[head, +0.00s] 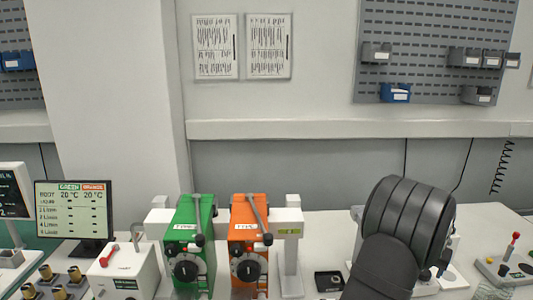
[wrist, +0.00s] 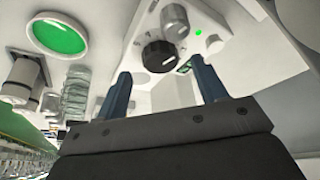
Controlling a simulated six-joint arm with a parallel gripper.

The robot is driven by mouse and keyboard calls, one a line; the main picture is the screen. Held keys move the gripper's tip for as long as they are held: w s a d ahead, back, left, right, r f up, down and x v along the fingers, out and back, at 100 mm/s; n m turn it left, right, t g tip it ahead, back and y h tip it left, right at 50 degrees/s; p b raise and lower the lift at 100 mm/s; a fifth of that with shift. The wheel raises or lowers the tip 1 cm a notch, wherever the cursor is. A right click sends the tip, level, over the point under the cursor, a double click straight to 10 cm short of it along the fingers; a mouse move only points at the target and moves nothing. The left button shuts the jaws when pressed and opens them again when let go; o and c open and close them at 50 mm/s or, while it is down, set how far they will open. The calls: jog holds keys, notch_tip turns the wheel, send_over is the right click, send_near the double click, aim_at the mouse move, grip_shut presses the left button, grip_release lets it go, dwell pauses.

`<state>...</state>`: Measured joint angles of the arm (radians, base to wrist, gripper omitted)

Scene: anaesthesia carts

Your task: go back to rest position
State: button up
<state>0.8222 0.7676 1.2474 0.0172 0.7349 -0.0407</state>
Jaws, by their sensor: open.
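In the wrist view, my gripper (wrist: 160,76) has its two blue fingers spread wide apart, with nothing between them. Beyond the fingertips is a white device (wrist: 235,18) with a black knob (wrist: 160,56), a grey knob (wrist: 174,20) and a small green light. I cannot tell whether the fingers touch it. In the head view, my dark arm rises at the right above the bench, and its gripper does not show.
A green vaporizer (head: 190,235) and an orange vaporizer (head: 248,238) stand side by side mid-bench. Left are a monitor (head: 75,210) and a white box with a red lever (head: 125,270). A small black tray (head: 329,281) lies beside my arm. A panel with a red-tipped lever (head: 510,272) sits far right.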

jog(key=x, duration=0.3)
jog(key=shift+f, duration=0.15)
jog(key=shift+n, duration=0.4)
dwell(0.3)
